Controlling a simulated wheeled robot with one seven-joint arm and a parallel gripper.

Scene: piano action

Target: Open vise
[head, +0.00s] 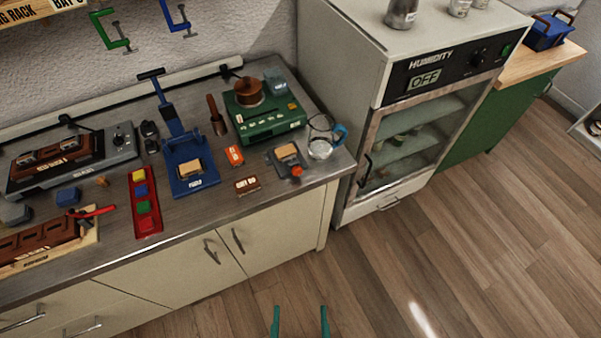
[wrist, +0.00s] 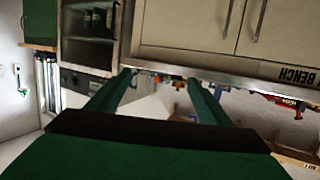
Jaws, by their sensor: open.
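A small grey fixture (head: 285,155) with an orange-red knob (head: 296,171) sits near the right front of the workbench and looks like the vise. A tan block (head: 287,153) sits at its top; whether the jaws grip it is too small to tell. My gripper (head: 300,322) shows as two teal fingers at the bottom of the head view, over the floor in front of the cabinets. It is open and empty, well apart from the vise. In the wrist view the fingers (wrist: 160,88) are spread, with the bench edge beyond them.
A glass jug (head: 321,142) with a blue handle stands just right of the vise. Left of it are an orange box (head: 235,155), a brown box (head: 247,185) and a blue press (head: 190,165). A green machine (head: 265,122) stands behind. The humidity cabinet (head: 410,130) rises at right. The floor is clear.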

